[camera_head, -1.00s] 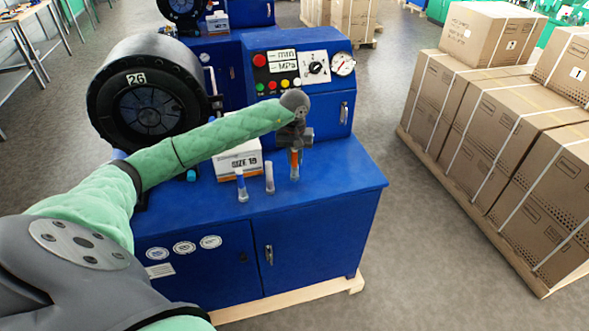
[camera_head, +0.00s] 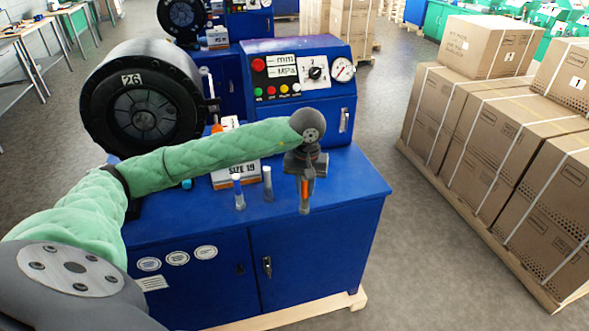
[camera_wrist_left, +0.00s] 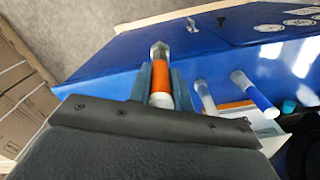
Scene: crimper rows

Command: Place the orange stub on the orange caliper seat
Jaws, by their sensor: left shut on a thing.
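The orange stub (camera_head: 306,188) has an orange band between pale ends. My left gripper (camera_head: 304,172) is shut on it and holds it roughly upright, fingers pointing down, over the right part of the blue cabinet top. In the left wrist view the stub (camera_wrist_left: 161,80) sits between the two fingers (camera_wrist_left: 160,85) with its clear end beyond them. I cannot tell whether its lower end touches the top. A small orange piece (camera_head: 217,127) shows by the crimper, partly hidden behind my arm; I cannot tell whether it is the orange caliper seat. My right gripper is not in view.
A blue-banded stub (camera_head: 239,192) and a pale stub (camera_head: 267,184) stand to the left of the held one, before a SIZE 19 box (camera_head: 236,174). Behind are the black crimper head (camera_head: 140,100) and control panel (camera_head: 297,72). Cartons (camera_head: 500,130) stand at right.

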